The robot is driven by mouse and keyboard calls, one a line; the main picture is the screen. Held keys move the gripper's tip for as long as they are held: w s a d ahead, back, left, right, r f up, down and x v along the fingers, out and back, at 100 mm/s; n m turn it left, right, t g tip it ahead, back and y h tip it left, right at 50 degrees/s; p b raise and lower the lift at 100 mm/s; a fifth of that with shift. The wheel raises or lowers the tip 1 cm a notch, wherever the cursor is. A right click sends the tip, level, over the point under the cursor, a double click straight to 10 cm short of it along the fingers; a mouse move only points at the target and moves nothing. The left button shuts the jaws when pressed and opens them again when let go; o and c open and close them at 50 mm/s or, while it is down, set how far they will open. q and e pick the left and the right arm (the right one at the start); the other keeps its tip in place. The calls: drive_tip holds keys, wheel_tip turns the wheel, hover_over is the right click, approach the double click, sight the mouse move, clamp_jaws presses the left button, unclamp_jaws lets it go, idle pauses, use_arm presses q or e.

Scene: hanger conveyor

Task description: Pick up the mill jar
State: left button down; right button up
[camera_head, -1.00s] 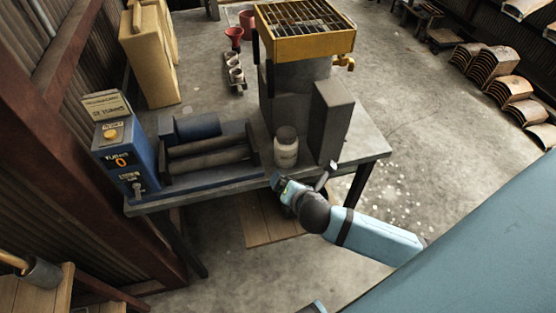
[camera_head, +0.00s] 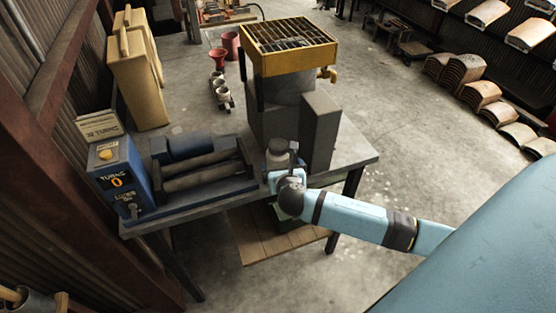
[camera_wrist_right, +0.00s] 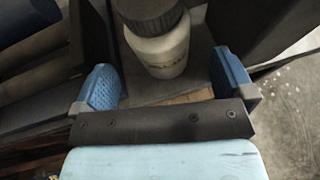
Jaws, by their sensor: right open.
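The mill jar (camera_head: 279,154) stands upright on the table between the roller mill and a grey box. It is pale with a dark grey lid, and its lower part is hidden by my right gripper in the head view. In the right wrist view the jar (camera_wrist_right: 160,50) is just beyond the open fingers, roughly centred between them. My right gripper (camera_head: 284,176) is at the table's front edge, close in front of the jar; in the wrist view (camera_wrist_right: 170,85) its blue pads are wide apart with nothing between them. My left gripper is not in view.
The roller mill (camera_head: 203,172) with its blue counter box (camera_head: 117,180) is left of the jar. The tall grey box (camera_head: 320,130) stands close on its right. A yellow-topped hopper (camera_head: 290,45) rises behind.

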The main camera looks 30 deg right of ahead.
sight(280, 162)
drive_tip(key=shift+w+d+f, duration=0.15)
drive_tip(key=shift+w+d, duration=0.1)
drive_tip(key=shift+w, duration=0.35)
drive_tip(key=x, duration=0.4)
drive_tip(key=shift+w, duration=0.15)
drive_tip(key=c, duration=1.3)
drive_tip(key=shift+c, duration=0.2)
wheel_tip(280, 162, up, 20)
drive_tip(key=p, duration=0.1)
